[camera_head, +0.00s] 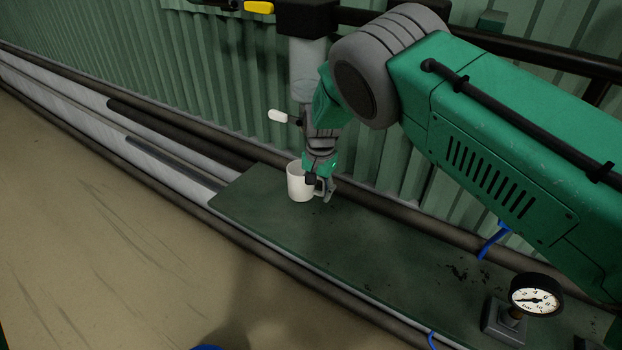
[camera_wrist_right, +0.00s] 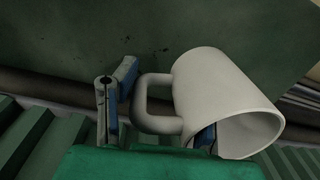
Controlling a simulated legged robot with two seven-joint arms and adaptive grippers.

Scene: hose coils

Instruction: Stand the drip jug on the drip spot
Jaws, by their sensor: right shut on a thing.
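The drip jug (camera_head: 298,183) is a white mug-like jug with a side handle, upright at the left part of a green board (camera_head: 260,215). Whether its base touches the board I cannot tell. My right gripper (camera_head: 320,184) is at its handle side and shut on it. In the right wrist view the jug (camera_wrist_right: 225,95) has its handle (camera_wrist_right: 148,102) between the fingers of my right gripper (camera_wrist_right: 158,118). The drip spot is not clearly marked; dark specks (camera_head: 325,206) show on the board by the jug. My left gripper is out of view.
A pressure gauge (camera_head: 536,296) stands at the board's right end. Green corrugated wall (camera_head: 215,90) rises behind, with dark pipes (camera_head: 190,140) along its foot. A clear cylinder (camera_head: 308,65) hangs above the jug.

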